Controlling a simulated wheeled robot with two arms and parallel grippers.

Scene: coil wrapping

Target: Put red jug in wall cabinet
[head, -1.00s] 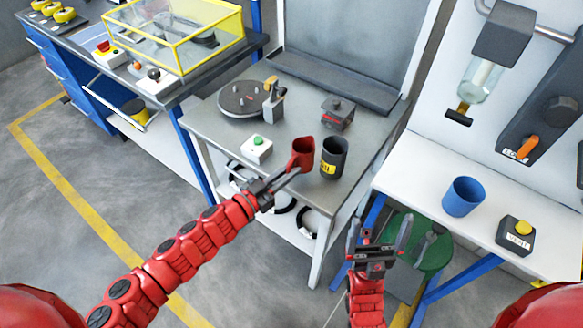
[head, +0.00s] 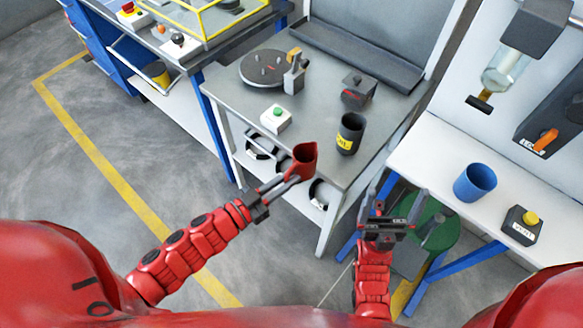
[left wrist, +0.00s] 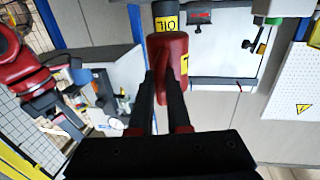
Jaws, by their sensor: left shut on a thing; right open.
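The red jug (head: 304,158) is held by my left gripper (head: 290,182), in front of the grey table's front edge. In the left wrist view the jug (left wrist: 168,48) sits between the two fingers, and a yellow label shows at its side. My right gripper (head: 391,212) is open and empty, pointing up at the lower right, left of the white bench. I cannot make out a wall cabinet in these frames.
A dark cup with a yellow label (head: 350,134) stands on the grey table (head: 235,87) right of the jug. A green-button box (head: 276,118) and a turntable (head: 266,68) stand behind. A blue cup (head: 474,182) stands on the white bench (head: 430,160). A green stool (head: 436,232) is below.

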